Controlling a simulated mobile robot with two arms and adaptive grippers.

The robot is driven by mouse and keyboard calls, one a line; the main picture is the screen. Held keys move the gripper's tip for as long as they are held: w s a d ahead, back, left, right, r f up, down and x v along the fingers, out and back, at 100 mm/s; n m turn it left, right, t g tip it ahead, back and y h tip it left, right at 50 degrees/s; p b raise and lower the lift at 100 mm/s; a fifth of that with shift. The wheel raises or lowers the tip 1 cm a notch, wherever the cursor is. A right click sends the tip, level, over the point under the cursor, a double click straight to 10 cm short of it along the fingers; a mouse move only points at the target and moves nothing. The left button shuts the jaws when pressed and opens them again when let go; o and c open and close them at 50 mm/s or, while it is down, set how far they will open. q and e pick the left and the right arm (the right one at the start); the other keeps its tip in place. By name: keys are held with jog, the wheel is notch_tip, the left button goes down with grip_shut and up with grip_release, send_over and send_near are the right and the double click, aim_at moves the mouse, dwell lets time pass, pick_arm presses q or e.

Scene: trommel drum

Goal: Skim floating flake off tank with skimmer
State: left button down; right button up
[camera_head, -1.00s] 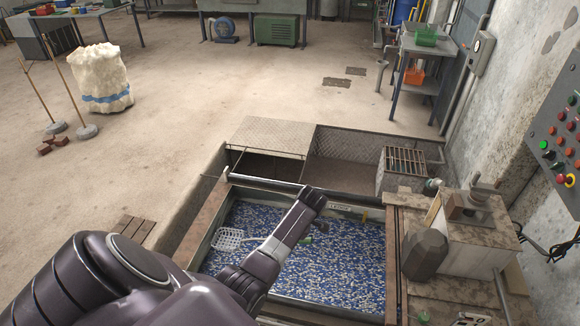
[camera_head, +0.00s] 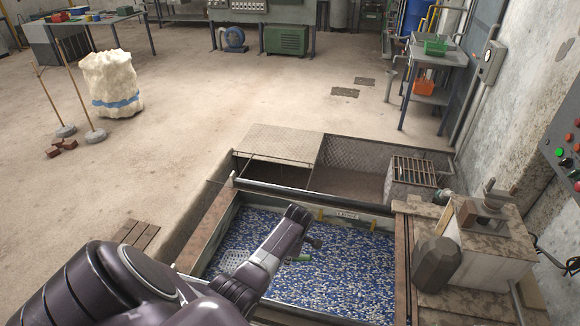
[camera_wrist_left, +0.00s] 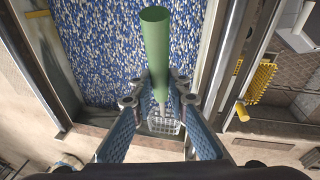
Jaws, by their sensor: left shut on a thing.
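The tank (camera_head: 335,292) is an open rectangular trough full of blue and white flakes (camera_head: 345,260). The skimmer has a pale mesh head (camera_head: 240,260) over the flakes near the tank's left side, partly hidden by my left arm. I cannot tell whether it touches the flakes. Its green handle (camera_head: 303,258) shows just right of my arm. In the left wrist view, my left gripper (camera_wrist_left: 158,100) is shut on the green handle (camera_wrist_left: 156,45), with the mesh head (camera_wrist_left: 164,125) beyond the fingers. My right gripper is not in view.
A brown ledge with a machine block (camera_head: 485,240) borders the tank's right side. A grated box (camera_head: 412,172) and a metal-plated pit (camera_head: 345,165) lie behind it. A wooden slat (camera_head: 137,234) lies on the floor at left.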

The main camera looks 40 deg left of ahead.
pick_arm(q)
jog(key=s+b+x, duration=0.2)
jog(key=b+x, duration=0.8)
jog(key=b, duration=0.1)
jog(key=s+a+b+x, duration=0.1)
jog(key=s+b+x, duration=0.1)
jog(key=b+x, duration=0.95)
jog(key=d+r+y+p, duration=0.1)
jog(key=r+p, duration=0.7)
jog(key=r, duration=0.1)
jog(key=w+d+r+g+p, duration=0.1)
jog(key=d+r+p, duration=0.1)
jog(key=r+p, duration=0.6)
jog(key=w+d+r+y+p, duration=0.1)
jog(key=r+p, duration=0.7)
jog(key=r, duration=0.1)
jog(key=shift+d+r+y+p, duration=0.3)
jog(key=shift+d, duration=0.05)
dwell(0.3)
